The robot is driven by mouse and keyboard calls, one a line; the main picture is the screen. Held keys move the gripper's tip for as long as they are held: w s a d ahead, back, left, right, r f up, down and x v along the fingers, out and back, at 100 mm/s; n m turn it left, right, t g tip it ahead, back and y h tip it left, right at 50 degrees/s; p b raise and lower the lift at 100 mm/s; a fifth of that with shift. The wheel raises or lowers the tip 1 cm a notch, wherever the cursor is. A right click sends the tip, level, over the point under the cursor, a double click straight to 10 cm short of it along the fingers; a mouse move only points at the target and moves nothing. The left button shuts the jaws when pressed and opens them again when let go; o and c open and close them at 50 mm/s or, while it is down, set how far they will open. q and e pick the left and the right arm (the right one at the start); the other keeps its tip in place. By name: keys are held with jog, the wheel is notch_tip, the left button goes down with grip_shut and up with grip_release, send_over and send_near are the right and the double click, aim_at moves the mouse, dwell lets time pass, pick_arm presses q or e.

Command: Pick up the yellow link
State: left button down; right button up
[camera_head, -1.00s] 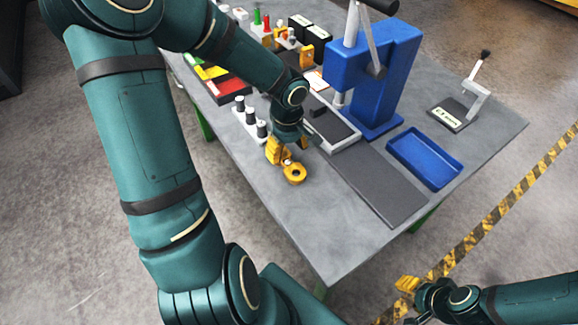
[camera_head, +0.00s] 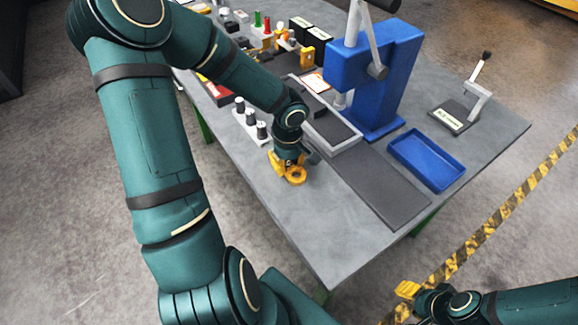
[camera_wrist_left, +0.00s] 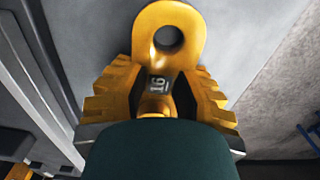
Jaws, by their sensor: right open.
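The yellow link (camera_head: 297,176) has a ring-shaped end and lies at the near left part of the grey table. My left gripper (camera_head: 284,167), with yellow fingers, is low over the link's other end. In the left wrist view the link (camera_wrist_left: 188,22) points its ring away from my gripper. The yellow fingers with dark pads (camera_wrist_left: 160,88) stand on both sides of its narrow part, by a "16" label. Whether the pads press on it is not clear. My right gripper (camera_head: 408,289) is open and empty, at the bottom right, away from the table.
The table front (camera_head: 325,245) is clear.

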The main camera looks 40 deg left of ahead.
aim_at(288, 164)
dwell(0.3)
pick_arm(q)
notch_tip(288, 164, up, 9)
jog(key=shift+r+p, duration=0.1)
jog(key=shift+p, duration=1.1)
jog(key=shift+r, duration=0.4)
